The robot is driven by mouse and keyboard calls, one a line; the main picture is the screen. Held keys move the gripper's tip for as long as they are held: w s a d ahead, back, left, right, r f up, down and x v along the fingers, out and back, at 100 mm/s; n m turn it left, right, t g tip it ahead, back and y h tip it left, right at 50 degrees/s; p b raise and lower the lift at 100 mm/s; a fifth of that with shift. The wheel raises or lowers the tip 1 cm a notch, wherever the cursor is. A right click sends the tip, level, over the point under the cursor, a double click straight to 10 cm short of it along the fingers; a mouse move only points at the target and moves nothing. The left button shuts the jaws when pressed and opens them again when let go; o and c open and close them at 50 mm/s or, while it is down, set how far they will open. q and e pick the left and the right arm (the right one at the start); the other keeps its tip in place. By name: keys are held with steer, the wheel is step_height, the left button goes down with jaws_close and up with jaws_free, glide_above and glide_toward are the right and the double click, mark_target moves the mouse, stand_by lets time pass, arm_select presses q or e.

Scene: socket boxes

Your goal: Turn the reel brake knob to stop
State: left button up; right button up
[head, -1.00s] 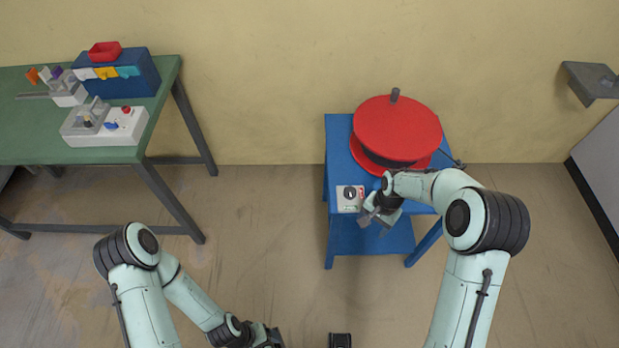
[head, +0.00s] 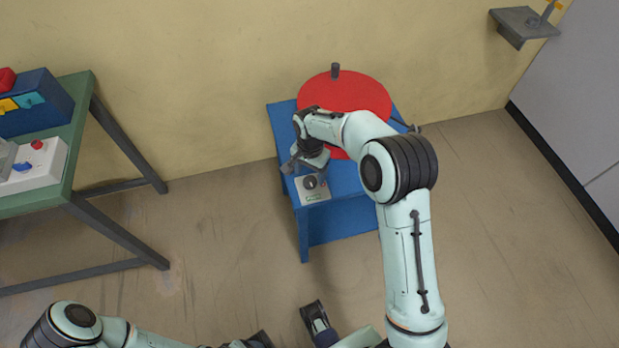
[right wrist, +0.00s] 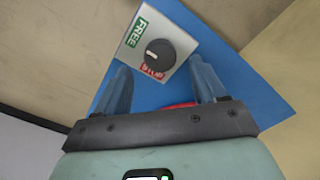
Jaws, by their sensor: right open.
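The reel brake knob (head: 310,182) is a round dark knob on a light panel (head: 322,196) at the front of the blue stand. In the right wrist view the knob (right wrist: 162,52) has a white mark on its left part; a green FREE label (right wrist: 138,32) and a red STOP label (right wrist: 152,69) lie beside it. I cannot tell which label the mark selects. My right gripper (head: 304,165) is open just behind the knob; in the right wrist view its two fingers are spread below the panel, with nothing between them. My left gripper (head: 258,340) is cut off at the bottom edge.
A red reel (head: 355,92) with a dark upright handle sits on the blue stand (head: 335,222), behind my right arm. A green table (head: 68,150) with boxes stands left. A grey wall shelf (head: 525,22) is at upper right. Floor between table and stand is clear.

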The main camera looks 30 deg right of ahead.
mark_target(310, 181)
steer(key=shift+f, duration=1.8)
steer(key=c, duration=1.1)
steer(key=shift+o, duration=0.2)
